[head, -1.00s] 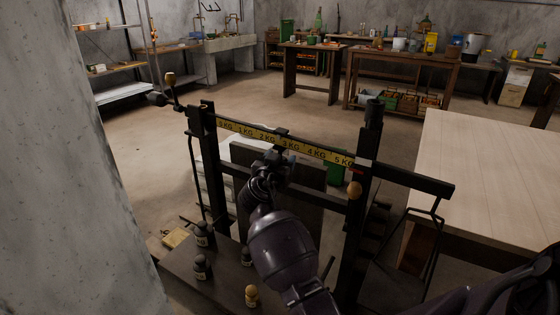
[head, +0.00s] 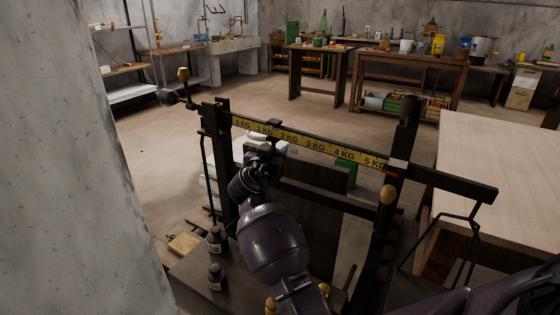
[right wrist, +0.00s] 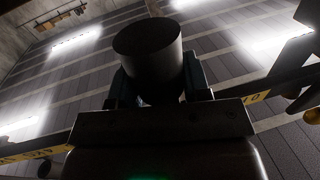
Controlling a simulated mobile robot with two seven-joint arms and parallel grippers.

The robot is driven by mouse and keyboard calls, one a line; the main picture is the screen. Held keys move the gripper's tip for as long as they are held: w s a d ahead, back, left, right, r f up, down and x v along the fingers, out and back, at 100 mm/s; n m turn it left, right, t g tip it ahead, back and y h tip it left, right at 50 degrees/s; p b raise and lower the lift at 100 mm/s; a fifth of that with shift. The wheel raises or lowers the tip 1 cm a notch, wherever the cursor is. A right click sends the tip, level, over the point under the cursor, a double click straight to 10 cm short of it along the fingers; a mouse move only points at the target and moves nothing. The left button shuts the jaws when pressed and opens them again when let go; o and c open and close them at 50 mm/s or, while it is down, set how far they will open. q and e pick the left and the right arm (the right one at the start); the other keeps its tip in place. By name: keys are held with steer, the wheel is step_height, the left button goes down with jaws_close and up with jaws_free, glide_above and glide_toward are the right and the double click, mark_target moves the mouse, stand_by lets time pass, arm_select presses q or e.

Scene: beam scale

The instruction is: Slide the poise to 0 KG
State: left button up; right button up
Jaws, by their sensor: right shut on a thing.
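The beam (head: 330,152) of the scale carries a yellow strip (head: 316,146) marked 0 KG at left to 5 KG at right. The dark poise (head: 274,125) sits on the beam between the 1 KG and 2 KG marks. My right gripper (head: 264,150) is shut on the poise from the near side and hides its lower part. In the right wrist view the poise shows as a dark cylinder (right wrist: 148,48) between the two fingers (right wrist: 158,85), with the yellow strip passing on both sides. My left gripper is not in view.
Dark posts (head: 222,165) stand at both ends of the beam. A light wooden table (head: 505,175) is at the right and a concrete wall (head: 115,190) is close at the left.

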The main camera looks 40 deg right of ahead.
arm_select(q)
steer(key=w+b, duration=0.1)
steer(key=b, duration=0.1)
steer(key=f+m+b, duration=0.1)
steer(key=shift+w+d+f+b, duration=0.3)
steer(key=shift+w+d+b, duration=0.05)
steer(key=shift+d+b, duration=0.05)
arm_select(e)
steer(key=w+a, duration=0.3)
steer(key=w, duration=0.5)
steer(key=shift+w+a+r, duration=0.35)
steer(key=shift+r, duration=0.1)
steer(key=o, duration=1.3)
steer(key=shift+w+a, duration=0.1)
steer(key=shift+w, duration=0.1)
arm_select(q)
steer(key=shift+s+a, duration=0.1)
arm_select(e)
steer(key=shift+s, duration=0.1)
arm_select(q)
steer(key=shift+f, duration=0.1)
arm_select(e)
steer(key=shift+f, duration=0.2)
